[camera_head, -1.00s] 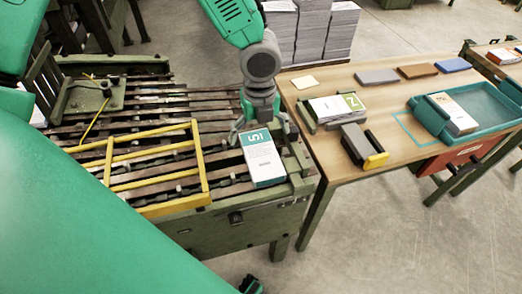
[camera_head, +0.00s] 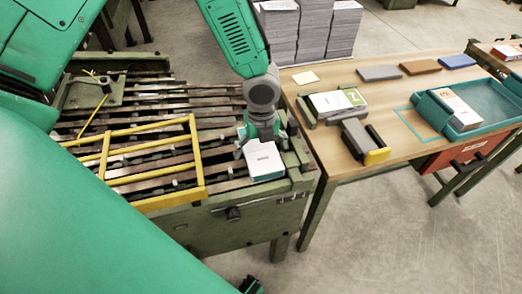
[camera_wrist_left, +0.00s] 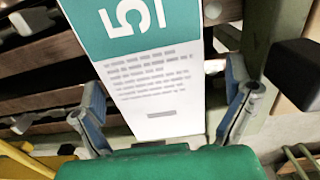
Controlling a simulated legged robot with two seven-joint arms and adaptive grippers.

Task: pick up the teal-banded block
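The teal-banded block (camera_head: 265,167) is white and lies on the slatted roller bed, near its right front corner. In the left wrist view the block (camera_wrist_left: 155,92) shows its teal end with a white 5 and grey printed lines. My left gripper (camera_head: 263,145) is low over the block in the head view and hides its teal end. In the wrist view the two fingers of the left gripper (camera_wrist_left: 166,78) stand open, one on each side of the block, with gaps between them and it.
A yellow frame (camera_head: 198,160) lies on the bed to the left.

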